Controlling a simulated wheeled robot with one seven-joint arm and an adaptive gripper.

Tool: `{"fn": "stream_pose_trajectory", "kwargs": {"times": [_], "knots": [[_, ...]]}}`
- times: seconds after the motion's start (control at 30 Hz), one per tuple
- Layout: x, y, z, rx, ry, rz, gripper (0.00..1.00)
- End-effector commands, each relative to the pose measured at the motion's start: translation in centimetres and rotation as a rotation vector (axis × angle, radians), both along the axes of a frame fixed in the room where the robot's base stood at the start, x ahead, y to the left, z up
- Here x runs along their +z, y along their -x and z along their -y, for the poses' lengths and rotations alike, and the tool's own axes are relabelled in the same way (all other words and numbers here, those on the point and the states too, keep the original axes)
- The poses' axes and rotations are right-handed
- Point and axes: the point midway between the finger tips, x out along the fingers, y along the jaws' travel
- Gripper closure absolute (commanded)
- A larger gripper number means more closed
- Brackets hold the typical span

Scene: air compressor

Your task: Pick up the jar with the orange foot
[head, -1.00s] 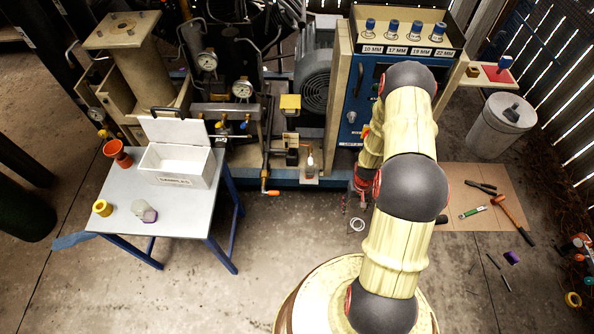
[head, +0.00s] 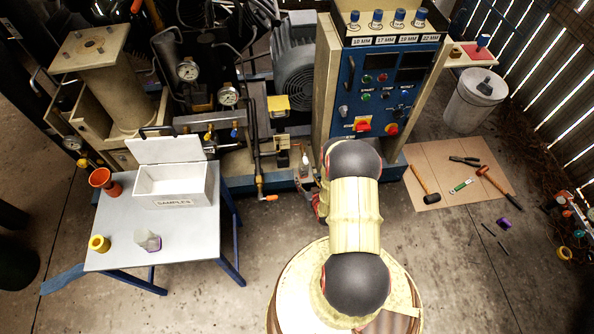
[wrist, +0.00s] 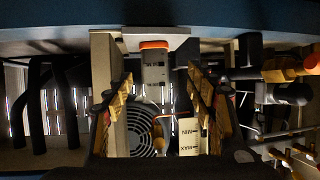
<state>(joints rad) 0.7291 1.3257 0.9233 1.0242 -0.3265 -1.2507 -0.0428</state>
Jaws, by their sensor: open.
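A clear, marked jar with an orange foot (wrist: 155,62) shows upper middle in the wrist view, where the picture is upside down, so its foot points up. The foot is by a pale ledge (wrist: 157,32). My gripper (wrist: 162,88) is open, one finger on each side of the jar in the picture, with nothing held. I cannot tell how far the fingertips are from it. In the head view a small pale bottle shape (head: 304,166) stands at the compressor's front, probably the same jar.
The compressor frame and blue control panel (head: 378,92) stand behind my arm. A table (head: 199,244) with an open samples box (head: 172,202) stands left. Tools lie on cardboard (head: 428,160) at right.

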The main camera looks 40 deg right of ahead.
Motion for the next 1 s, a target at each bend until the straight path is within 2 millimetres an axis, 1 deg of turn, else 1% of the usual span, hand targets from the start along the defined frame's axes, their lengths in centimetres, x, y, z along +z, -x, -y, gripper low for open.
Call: {"fn": "stream_pose_trajectory", "kwargs": {"times": [0.03,0.13,0.3,0.53,0.67,0.8,1.0], "knots": [[0.6,-0.2,0.1,0.000,0.010,0.023,0.44],[1.1,-0.9,0.4,0.000,0.023,0.049,0.44],[0.4,-2.4,1.0,0.002,0.024,0.050,0.44],[-0.1,-3.8,2.0,0.000,0.025,0.048,0.44],[-0.6,-5.3,3.0,0.000,0.025,0.048,0.44],[-1.3,-6.8,3.6,-0.001,0.023,0.047,0.44],[-1.2,-7.2,3.8,-0.001,0.022,0.047,0.44]]}}
